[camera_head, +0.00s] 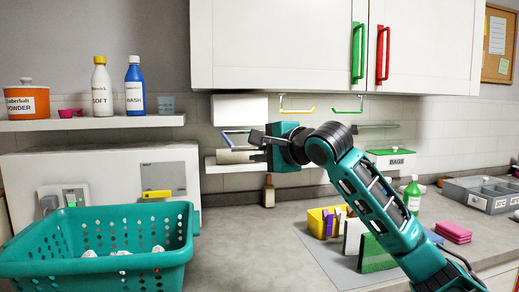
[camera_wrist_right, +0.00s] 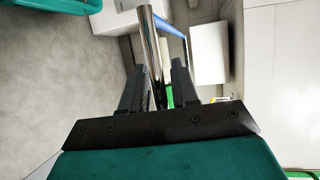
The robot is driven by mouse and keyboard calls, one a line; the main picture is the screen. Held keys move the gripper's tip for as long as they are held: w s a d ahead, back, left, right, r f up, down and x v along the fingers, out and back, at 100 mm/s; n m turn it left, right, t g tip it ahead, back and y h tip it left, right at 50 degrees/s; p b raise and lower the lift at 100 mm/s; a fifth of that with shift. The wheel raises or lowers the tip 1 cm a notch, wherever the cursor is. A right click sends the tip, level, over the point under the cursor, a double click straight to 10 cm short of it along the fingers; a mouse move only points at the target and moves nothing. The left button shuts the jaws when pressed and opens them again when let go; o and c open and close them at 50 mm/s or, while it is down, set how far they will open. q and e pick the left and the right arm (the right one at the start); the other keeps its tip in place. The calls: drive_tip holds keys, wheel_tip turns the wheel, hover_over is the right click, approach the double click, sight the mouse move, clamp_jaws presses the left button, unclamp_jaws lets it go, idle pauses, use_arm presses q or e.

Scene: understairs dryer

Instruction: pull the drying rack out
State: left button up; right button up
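A blue-fronted bar frame (camera_head: 236,131) shows on the tiled back wall below a white box (camera_head: 240,108). It looks like the drying rack, but its outline is partly hidden by my gripper. A pale horizontal cylinder (camera_head: 234,157) lies just below it. My right gripper (camera_head: 255,146) is beside them, fingers pointing left. In the right wrist view its fingers (camera_wrist_right: 158,85) are apart, with a shiny metal rod (camera_wrist_right: 152,50) running between or just beyond them. The blue bar (camera_wrist_right: 169,25) is past the fingertips. I cannot tell if anything touches. My left gripper is out of view.
Yellow (camera_head: 297,110) and green (camera_head: 347,111) bars stick out from the wall to the right. White cabinets (camera_head: 290,45) hang above. The counter's middle (camera_head: 240,245) is clear.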

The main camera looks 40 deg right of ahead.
drive_tip(key=shift+o, duration=0.6)
use_arm(q)
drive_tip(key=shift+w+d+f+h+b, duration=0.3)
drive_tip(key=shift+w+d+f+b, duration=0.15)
drive_tip(key=shift+b, duration=0.6)
use_arm(e)
drive_tip(key=s+a+r, duration=0.1)
drive_tip(key=s+r, duration=0.1)
drive_tip(key=s, duration=1)
drive_tip(key=shift+s+a+r, duration=0.15)
drive_tip(key=shift+s, duration=0.2)
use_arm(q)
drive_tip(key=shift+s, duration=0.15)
